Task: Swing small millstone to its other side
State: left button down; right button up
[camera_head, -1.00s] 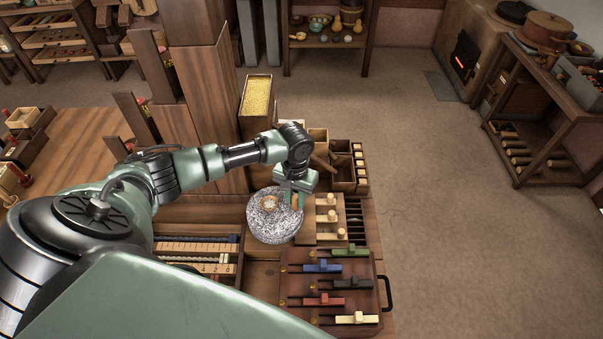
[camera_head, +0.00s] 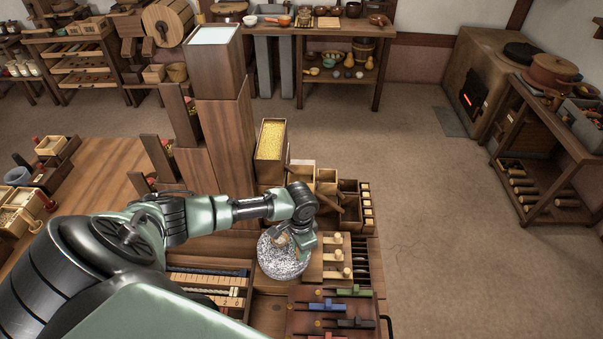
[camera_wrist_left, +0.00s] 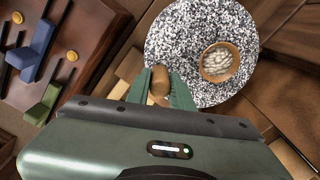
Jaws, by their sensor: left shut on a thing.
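The small millstone (camera_head: 283,265) is a round, speckled grey stone lying flat on the workbench. Its eye has a wooden rim and holds pale grains (camera_wrist_left: 217,62), which show in the left wrist view. My left gripper (camera_head: 302,240) is over the stone's right part, pointing down. In the left wrist view, my left gripper (camera_wrist_left: 160,90) has its two green fingers closed around a brown wooden handle (camera_wrist_left: 158,76) at the stone's edge. The handle is mostly hidden by the gripper in the head view. My right gripper is not in view.
A board with coloured sliding pieces (camera_head: 335,317) lies in front of the stone. A pegged wooden block (camera_head: 336,258) stands close on its right. An abacus-like tray (camera_head: 205,288) lies left. A tall box of yellow grain (camera_head: 271,140) and open boxes stand behind. Floor is clear at right.

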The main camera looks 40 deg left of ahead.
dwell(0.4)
pick_arm(q)
jog(key=c, duration=1.2)
grip_release()
jog(key=shift+c, duration=0.2)
notch_tip(320, 180, up, 8)
jog(key=shift+f+b, duration=0.1)
jog(key=shift+b, duration=0.35)
jog(key=shift+s, duration=0.1)
